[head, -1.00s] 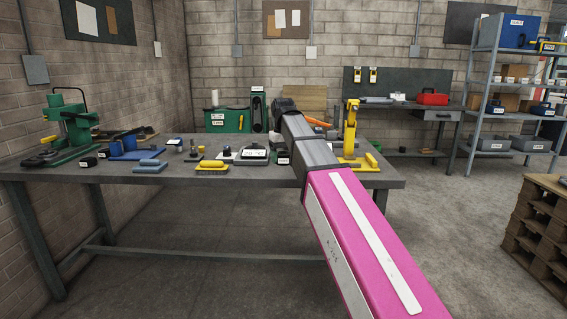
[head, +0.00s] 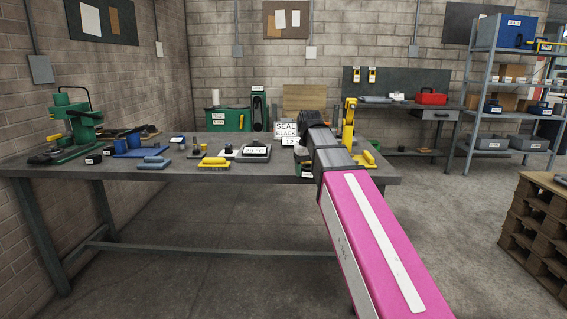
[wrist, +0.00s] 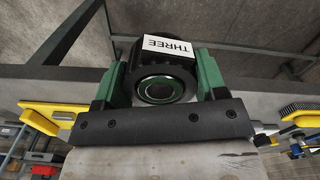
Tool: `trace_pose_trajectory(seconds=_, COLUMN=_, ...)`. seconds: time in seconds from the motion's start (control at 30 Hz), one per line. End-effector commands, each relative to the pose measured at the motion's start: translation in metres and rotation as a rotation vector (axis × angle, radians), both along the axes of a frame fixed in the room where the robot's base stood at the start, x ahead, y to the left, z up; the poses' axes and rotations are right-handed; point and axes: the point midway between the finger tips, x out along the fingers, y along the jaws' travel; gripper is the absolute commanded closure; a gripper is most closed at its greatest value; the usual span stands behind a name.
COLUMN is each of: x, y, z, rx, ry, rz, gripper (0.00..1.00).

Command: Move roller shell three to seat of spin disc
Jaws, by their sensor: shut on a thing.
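Roller shell three (wrist: 170,68) is a black, ribbed ring with a bright bore and a white label reading THREE. It fills the space between the two green fingers of my gripper (wrist: 160,85) in the wrist view, and the gripper is shut on it.
The long grey bench (head: 180,181) carries a green press (head: 75,125), a blue holder (head: 130,146), a yellow block (head: 213,163) and a dark labelled plate (head: 257,150). A white SEAL BLACK sign (head: 286,131) and a yellow stand (head: 349,122) are near my arm.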

Motion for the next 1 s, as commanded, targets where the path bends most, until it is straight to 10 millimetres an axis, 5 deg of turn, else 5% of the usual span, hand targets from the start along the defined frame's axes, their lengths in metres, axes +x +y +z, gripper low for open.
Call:
trace_pose_trajectory(seconds=0.2, x=-0.046, y=-0.059, z=-0.026, rx=0.0, ry=0.001, rz=-0.128, gripper=0.82)
trace_pose_trajectory(seconds=0.4, x=-0.072, y=-0.092, z=-0.04, rx=0.0, ry=0.0, rz=-0.211, gripper=0.82)
trace_pose_trajectory(seconds=1.0, x=-0.079, y=-0.103, z=-0.049, rx=0.0, ry=0.001, rz=-0.241, gripper=0.82)
